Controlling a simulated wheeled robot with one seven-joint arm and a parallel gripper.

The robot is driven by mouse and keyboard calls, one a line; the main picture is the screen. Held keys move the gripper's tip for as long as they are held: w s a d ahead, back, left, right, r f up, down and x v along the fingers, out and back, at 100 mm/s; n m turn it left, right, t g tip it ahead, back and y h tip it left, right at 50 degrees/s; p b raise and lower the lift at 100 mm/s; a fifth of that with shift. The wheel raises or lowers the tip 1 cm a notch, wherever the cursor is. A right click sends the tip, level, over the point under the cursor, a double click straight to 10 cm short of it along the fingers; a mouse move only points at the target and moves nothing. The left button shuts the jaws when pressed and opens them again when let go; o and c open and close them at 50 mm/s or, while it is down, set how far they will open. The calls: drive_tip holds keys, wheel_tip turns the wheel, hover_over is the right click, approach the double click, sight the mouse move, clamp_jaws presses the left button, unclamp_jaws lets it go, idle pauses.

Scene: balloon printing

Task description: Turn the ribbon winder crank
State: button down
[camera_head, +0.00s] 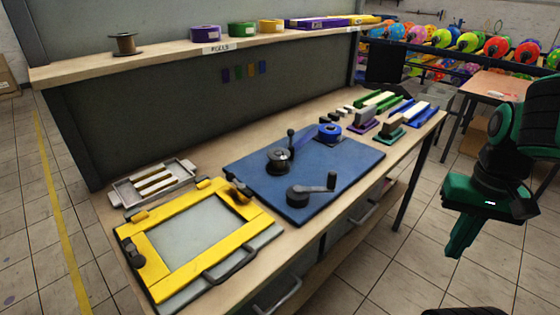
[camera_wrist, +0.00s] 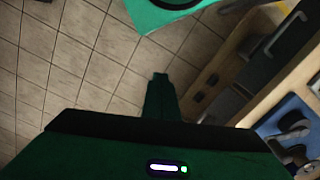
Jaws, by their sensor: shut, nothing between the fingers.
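A dark crank (camera_head: 312,190) with a horizontal arm and a short upright knob lies on the blue mat (camera_head: 345,165), near the mat's front edge. Behind it stands a round dark device (camera_head: 279,160) with an upright lever. A blue ribbon spool (camera_head: 330,131) sits farther back on the mat. I cannot tell which device the crank drives. My green gripper (camera_head: 457,246) hangs right of the workbench, well apart from the crank, pointing down and empty. Its fingers are together, as the wrist view also shows (camera_wrist: 160,84). Part of the mat (camera_wrist: 295,112) shows at the wrist view's right edge.
A yellow-framed screen (camera_head: 160,278) and a white tray (camera_head: 152,184) occupy the bench's left side. Several coloured holders (camera_head: 390,130) stand at its right end. A shelf (camera_head: 140,65) with spools overhangs the back. Tiled floor (camera_head: 400,265) lies open between bench and gripper.

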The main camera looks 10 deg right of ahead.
idle(0.3)
drive_tip(key=c, duration=2.1)
unclamp_jaws()
drive_tip(key=shift+s+r, duration=0.1)
drive_tip(key=o, duration=0.5)
drive_tip(key=shift+w+a+r+n, duration=0.25)
drive_tip(key=shift+w+r+n, duration=0.6)
drive_tip(key=shift+r, duration=0.2)
wheel_tip(320, 180, up, 10)
drive_tip(key=n, duration=1.4)
hover_over(334, 172)
drive_tip(key=shift+f, duration=0.15)
drive_tip(key=shift+a+f+n, duration=0.1)
drive_tip(key=shift+f+n, duration=0.05)
drive_tip(key=shift+n, duration=0.1)
wheel_tip(334, 172, down, 10)
drive_tip(key=shift+f, duration=0.2)
